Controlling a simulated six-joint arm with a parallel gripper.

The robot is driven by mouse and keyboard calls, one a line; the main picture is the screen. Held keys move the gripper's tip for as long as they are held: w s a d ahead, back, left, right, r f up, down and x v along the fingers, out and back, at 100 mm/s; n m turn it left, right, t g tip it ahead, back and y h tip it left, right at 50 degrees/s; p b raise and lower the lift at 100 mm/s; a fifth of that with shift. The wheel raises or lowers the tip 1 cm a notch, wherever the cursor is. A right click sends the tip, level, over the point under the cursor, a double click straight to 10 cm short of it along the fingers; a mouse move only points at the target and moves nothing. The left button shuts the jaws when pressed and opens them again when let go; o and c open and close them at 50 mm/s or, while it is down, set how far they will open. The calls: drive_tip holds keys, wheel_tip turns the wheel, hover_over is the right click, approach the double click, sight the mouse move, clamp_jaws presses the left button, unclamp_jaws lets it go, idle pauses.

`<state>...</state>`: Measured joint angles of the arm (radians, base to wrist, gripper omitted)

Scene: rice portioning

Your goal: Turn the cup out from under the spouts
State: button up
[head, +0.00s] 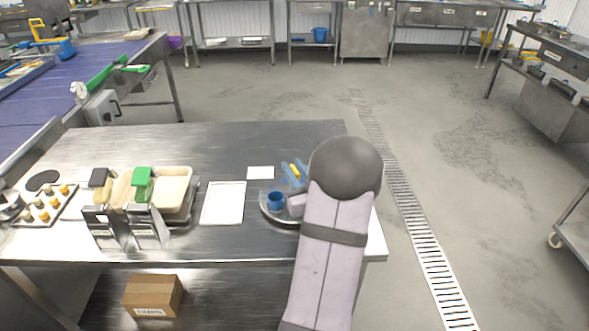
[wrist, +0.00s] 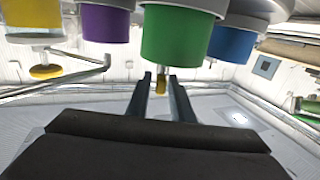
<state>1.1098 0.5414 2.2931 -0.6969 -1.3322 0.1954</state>
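In the head view a small blue cup (head: 275,201) sits on a round grey plate (head: 268,213), just left of my arm. My gripper (wrist: 158,77) is hidden by my arm in the head view. In the wrist view its two fingers are apart, with a gap between them. A green cylinder (wrist: 181,38) with a white edge is just beyond the fingertips, with a purple one (wrist: 105,36) to its left and a blue one (wrist: 232,43) to its right. A small yellow piece (wrist: 161,85) shows in the gap, apart from both fingers. I cannot tell which are cups or spouts.
A white board (head: 223,203) lies left of the plate. Further left are a cream bin (head: 173,188), metal stands with a green block (head: 142,177) and a black block, and a tray of small pieces (head: 45,206). The table's back middle is clear.

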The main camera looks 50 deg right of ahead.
clamp_jaws()
drive_tip(key=shift+y, duration=0.3)
drive_tip(key=shift+n+t+y, duration=0.4)
drive_tip(key=shift+n+y, duration=0.3)
drive_tip(key=shift+o, duration=1.8)
unclamp_jaws()
